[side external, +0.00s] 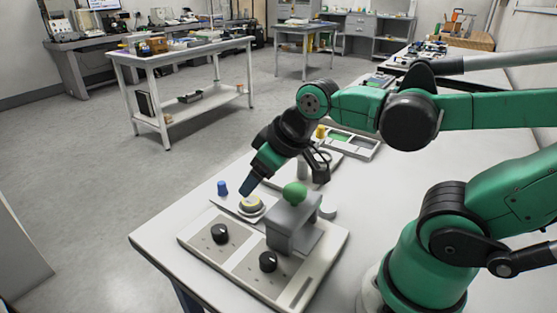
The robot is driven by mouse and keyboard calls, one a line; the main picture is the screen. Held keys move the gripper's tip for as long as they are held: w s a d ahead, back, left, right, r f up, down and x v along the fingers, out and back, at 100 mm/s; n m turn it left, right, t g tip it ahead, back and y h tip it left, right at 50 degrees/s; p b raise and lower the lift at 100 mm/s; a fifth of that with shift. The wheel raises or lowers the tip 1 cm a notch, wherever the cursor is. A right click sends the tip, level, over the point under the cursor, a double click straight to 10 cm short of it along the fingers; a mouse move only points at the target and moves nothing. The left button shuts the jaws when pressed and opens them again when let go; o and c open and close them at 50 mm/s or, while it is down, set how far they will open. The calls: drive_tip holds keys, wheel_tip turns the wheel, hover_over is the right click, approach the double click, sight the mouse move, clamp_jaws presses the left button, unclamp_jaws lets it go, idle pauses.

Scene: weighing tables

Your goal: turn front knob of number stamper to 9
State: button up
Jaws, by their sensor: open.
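The stamper is a pale base plate (235,254) near the table's front corner, with a grey press body (293,227) topped by a green ball (294,193). Two black knobs with light pointer marks sit on the plate: a left knob (220,233) and a right knob (267,262). I cannot tell which is the front one, and the numbers around them are too small to read. My gripper (247,190) is open and tilted down to the left, above a round yellow-ringed piece (251,205) behind the plate. I cannot tell whether it touches this piece. Its fingertips are apart from both black knobs.
A blue-topped piece (222,189) stands left of my gripper. A yellow-topped piece (320,132) and a compartment tray (352,142) lie farther back on the white table (160,236). The press body rises beside the right knob. The table's left front edge is bare.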

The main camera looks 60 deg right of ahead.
drive_tip(key=w+a+f+n+g, duration=0.1)
drive_tip(key=w+a+n+g, duration=0.15)
drive_tip(key=n, duration=0.55)
drive_tip(key=n+g, duration=0.4)
drive_tip(key=n, duration=0.4)
hover_over(219, 229)
wheel_tip(219, 229, down, 4)
drive_tip(key=shift+f, duration=3.15)
clamp_jaws()
